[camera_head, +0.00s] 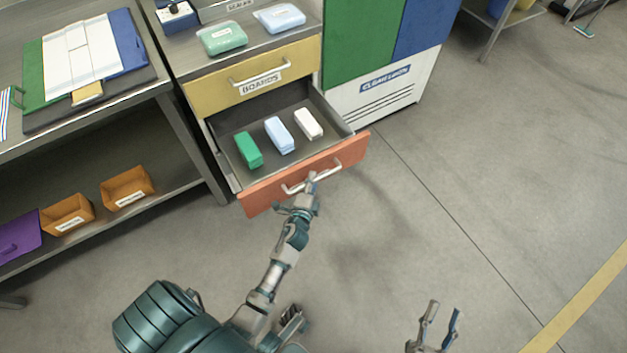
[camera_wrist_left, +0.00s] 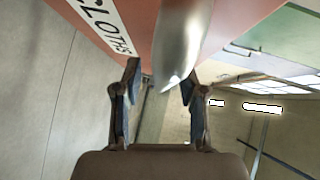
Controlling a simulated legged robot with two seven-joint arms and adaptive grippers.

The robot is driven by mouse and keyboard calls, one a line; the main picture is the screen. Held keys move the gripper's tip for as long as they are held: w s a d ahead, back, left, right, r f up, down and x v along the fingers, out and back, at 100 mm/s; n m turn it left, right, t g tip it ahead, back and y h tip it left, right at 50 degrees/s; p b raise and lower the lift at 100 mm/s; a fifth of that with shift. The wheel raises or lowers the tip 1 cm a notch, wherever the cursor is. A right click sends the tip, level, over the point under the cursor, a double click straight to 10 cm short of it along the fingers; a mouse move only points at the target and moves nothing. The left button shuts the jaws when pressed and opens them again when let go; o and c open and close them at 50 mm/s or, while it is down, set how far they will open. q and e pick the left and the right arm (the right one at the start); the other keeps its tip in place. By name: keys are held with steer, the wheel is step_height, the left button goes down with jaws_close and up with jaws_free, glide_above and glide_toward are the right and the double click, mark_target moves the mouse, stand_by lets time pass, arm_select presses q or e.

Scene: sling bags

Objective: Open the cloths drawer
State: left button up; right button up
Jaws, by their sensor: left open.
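The cloths drawer (camera_head: 352,158), with an orange front, stands pulled out of the cabinet. Inside lie a green folded cloth (camera_head: 248,149), a light blue one (camera_head: 279,134) and a white one (camera_head: 309,123). My left gripper (camera_head: 308,186) is at the drawer's metal handle (camera_head: 333,173). In the left wrist view, the open fingers (camera_wrist_left: 160,76) stand on either side of the handle (camera_wrist_left: 180,40), and the CLOTHS label (camera_wrist_left: 108,24) shows on the drawer front. Contact with the handle cannot be told. My right gripper (camera_head: 444,309) is open and empty above the floor.
The yellow BOARDS drawer (camera_head: 292,72) above is shut. A white, green and blue cabinet (camera_head: 372,98) stands to its right. A workbench (camera_head: 150,88) with orange bins (camera_head: 127,187) on its lower shelf is at left. The floor (camera_head: 440,210) at right is clear.

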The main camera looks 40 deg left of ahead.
arm_select(q)
steer(key=v, duration=1.1)
steer(key=shift+d, duration=0.1)
